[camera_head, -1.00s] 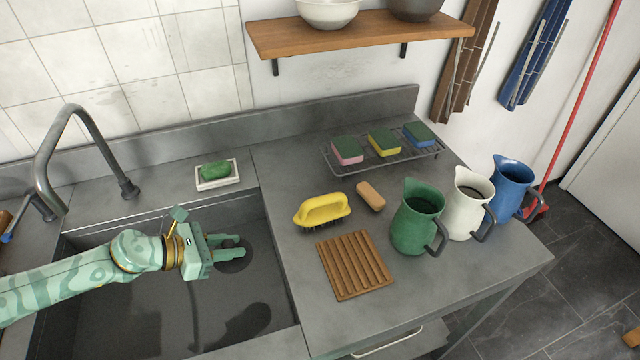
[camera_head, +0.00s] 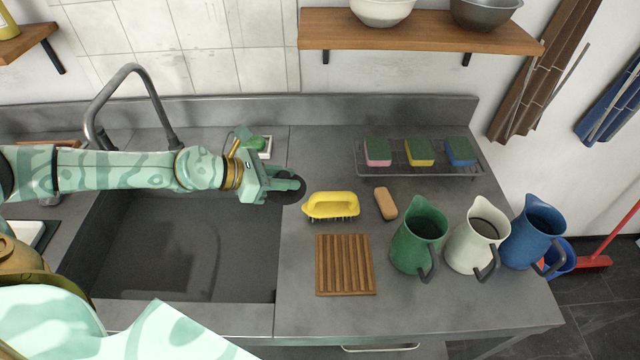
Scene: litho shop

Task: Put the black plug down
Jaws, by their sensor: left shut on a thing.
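The black plug (camera_head: 291,198) is a dark round disc at the sink's right rim, beside the yellow brush. My left gripper (camera_head: 287,185) reaches in from the left across the sink and is shut on the plug, with its fingers covering part of it. The plug appears to be held above the edge between sink and counter; I cannot tell its exact height. The sink (camera_head: 190,260) below looks empty apart from shadows. My right gripper is not in view.
A yellow brush (camera_head: 331,204), a tan bar (camera_head: 385,203) and a slatted wooden board (camera_head: 345,265) lie on the counter to the right. Green (camera_head: 417,240), white (camera_head: 474,240) and blue (camera_head: 530,238) jugs stand further right. A rack (camera_head: 430,171) holds three sponges. Counter in front of the jugs is bare.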

